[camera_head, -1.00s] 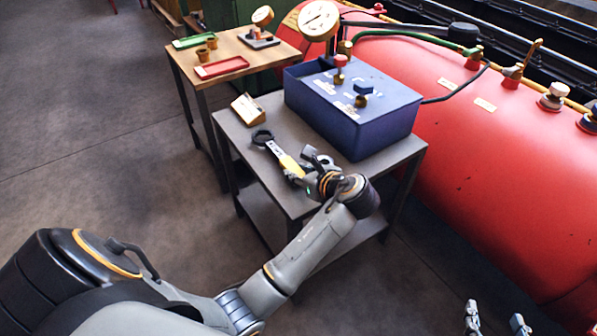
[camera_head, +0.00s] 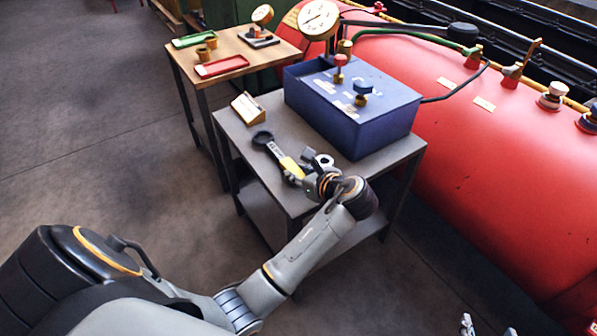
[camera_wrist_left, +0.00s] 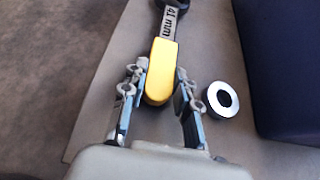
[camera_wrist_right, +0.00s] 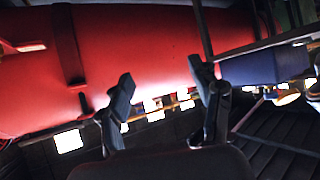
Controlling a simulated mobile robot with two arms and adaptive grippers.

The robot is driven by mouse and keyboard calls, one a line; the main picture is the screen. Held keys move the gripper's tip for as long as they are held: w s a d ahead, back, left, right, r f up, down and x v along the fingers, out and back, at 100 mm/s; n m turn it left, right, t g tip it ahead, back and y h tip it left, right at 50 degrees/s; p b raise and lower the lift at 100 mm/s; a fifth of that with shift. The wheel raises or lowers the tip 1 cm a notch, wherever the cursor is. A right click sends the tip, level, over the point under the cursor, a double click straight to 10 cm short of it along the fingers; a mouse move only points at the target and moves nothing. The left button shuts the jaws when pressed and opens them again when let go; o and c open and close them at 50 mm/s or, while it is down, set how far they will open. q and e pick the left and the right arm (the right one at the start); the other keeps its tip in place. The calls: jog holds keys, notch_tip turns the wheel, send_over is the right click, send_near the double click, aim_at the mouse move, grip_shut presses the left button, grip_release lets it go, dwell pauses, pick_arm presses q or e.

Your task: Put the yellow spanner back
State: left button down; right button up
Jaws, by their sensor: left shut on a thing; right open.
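The yellow spanner (camera_head: 290,167) has a yellow grip, a grey shank and a dark ring head, which points to the back left over the grey table (camera_head: 232,128). In the left wrist view its grip (camera_wrist_left: 162,72) is between the fingers, with "41 mm" on the shank. My left gripper (camera_head: 303,172) is shut on the grip's near end. I cannot tell whether the spanner touches the table. My right gripper (camera_head: 488,329) is at the bottom right edge of the head view, away from the table. It is open and empty in the right wrist view (camera_wrist_right: 160,92).
A dark round part with a white face (camera_wrist_left: 222,99) stands close right of the left gripper. A blue box (camera_head: 340,125) with valves and a gauge stands behind. A small wooden box (camera_head: 246,108) is at the table's left. A red boiler (camera_head: 475,150) is on the right.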

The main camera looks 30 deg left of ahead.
jog(key=shift+s+f, duration=0.1)
jog(key=shift+s, duration=0.05)
pick_arm(q)
jog(key=shift+f, duration=0.15)
pick_arm(e)
jog(key=shift+s+d+f+g, duration=0.35)
jog(key=shift+s+f+g, duration=0.35)
jog(key=shift+f, duration=0.05)
pick_arm(q)
jog(key=c, duration=1)
grip_release()
jog(key=shift+f, duration=0.1)
